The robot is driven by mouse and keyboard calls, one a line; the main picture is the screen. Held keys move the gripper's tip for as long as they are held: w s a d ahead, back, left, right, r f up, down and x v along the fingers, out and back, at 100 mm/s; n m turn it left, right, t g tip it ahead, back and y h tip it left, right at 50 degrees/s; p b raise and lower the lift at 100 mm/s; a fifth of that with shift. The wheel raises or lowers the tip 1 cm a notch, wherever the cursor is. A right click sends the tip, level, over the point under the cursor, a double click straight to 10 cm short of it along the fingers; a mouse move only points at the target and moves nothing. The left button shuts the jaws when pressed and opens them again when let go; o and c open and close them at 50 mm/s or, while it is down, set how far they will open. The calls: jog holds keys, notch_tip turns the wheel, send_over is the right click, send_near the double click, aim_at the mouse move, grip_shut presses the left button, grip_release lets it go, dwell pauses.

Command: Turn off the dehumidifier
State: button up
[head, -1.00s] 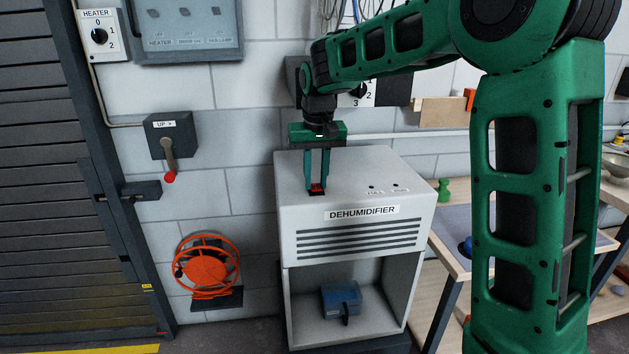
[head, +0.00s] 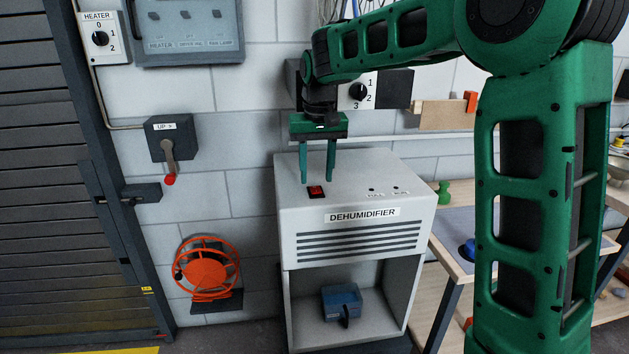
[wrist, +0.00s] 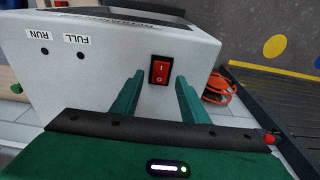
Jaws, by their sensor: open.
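The dehumidifier (head: 360,232) is a light grey box with a labelled, slotted front. Its red rocker switch (head: 316,192) sits in a black frame on the top panel, near the left edge. In the wrist view the switch (wrist: 160,72) shows I and O marks; I cannot tell which side is pressed in. The RUN lamp (wrist: 45,51) and the FULL lamp (wrist: 80,54) look dark. My gripper (head: 317,180) is open and empty, its fingertips pointing down above the switch and apart from it. Nothing is between the fingers.
An open bay under the dehumidifier holds a blue box (head: 341,302). An orange reel (head: 207,270) and a lever box (head: 170,138) are on the wall to the left. A bench (head: 480,262) stands close on the right. The space above the dehumidifier's front is clear.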

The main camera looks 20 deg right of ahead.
aim_at(317, 192)
notch_tip(317, 192, up, 8)
jog(key=s, duration=0.1)
dwell(0.5)
